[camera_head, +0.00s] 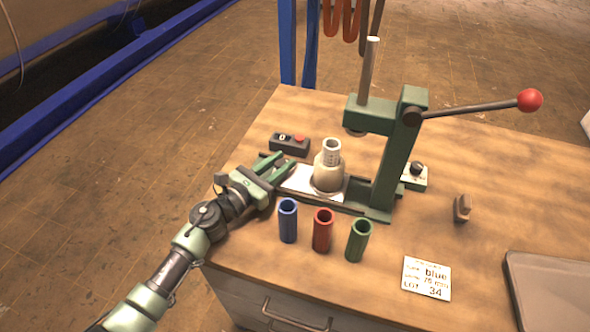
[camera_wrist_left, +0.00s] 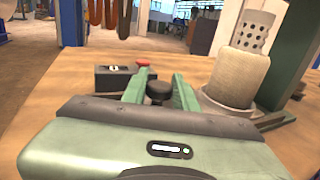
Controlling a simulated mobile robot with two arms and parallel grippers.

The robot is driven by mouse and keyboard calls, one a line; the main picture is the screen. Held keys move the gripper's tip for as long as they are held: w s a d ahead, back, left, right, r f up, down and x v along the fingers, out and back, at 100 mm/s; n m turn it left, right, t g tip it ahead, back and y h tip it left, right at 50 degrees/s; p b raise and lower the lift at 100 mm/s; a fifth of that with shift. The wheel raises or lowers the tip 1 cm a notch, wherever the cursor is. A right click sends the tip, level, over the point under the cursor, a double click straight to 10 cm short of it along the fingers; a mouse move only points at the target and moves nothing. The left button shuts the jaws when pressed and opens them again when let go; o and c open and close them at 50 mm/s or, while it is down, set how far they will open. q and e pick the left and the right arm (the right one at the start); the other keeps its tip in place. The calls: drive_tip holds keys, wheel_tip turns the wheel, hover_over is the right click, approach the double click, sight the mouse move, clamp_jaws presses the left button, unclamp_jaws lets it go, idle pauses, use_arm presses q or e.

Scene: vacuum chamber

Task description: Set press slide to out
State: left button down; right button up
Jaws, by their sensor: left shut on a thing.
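The green press (camera_head: 396,155) stands on the wooden bench. Its slide (camera_head: 298,180) is a pale plate at the foot of the press, sticking out to the left. On the slide stands a beige holder (camera_head: 328,173) with a perforated sleeve upright in it, left of the ram. The holder also shows at the right in the left wrist view (camera_wrist_left: 234,75). My left gripper (camera_head: 277,166) is at the slide's left end, shut on a black knob (camera_wrist_left: 159,91) that shows between its fingers in the left wrist view. My right gripper is not in view.
A blue tube (camera_head: 288,222), a red tube (camera_head: 323,231) and a green tube (camera_head: 358,241) stand in front of the press. A control box (camera_head: 289,145) is behind the slide. The press lever (camera_head: 470,108) reaches right. A label card (camera_head: 426,278) and a tray (camera_head: 512,290) lie front right.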

use_arm(q)
drive_tip(key=a, duration=0.2)
drive_tip(key=w+a+b, duration=0.2)
drive_tip(key=a, duration=0.1)
drive_tip(key=shift+a+f, duration=0.15)
drive_tip(key=shift+a, duration=0.2)
drive_tip(key=shift+w+a+r+b, duration=0.1)
drive_tip(key=shift+a+r+b, duration=0.1)
drive_tip(key=shift+a+b, duration=0.2)
drive_tip(key=c, duration=1.1)
unclamp_jaws()
drive_tip(key=shift+a, duration=0.1)
drive_tip(key=b+v, duration=0.1)
drive_tip(key=v, duration=0.5)
drive_tip(key=shift+s+a+f, duration=0.15)
drive_tip(key=shift+s+a, duration=0.1)
drive_tip(key=shift+s, duration=0.05)
drive_tip(key=shift+s+a+b, duration=0.3)
drive_tip(key=shift+s+a, duration=0.1)
drive_tip(key=shift+s, duration=0.05)
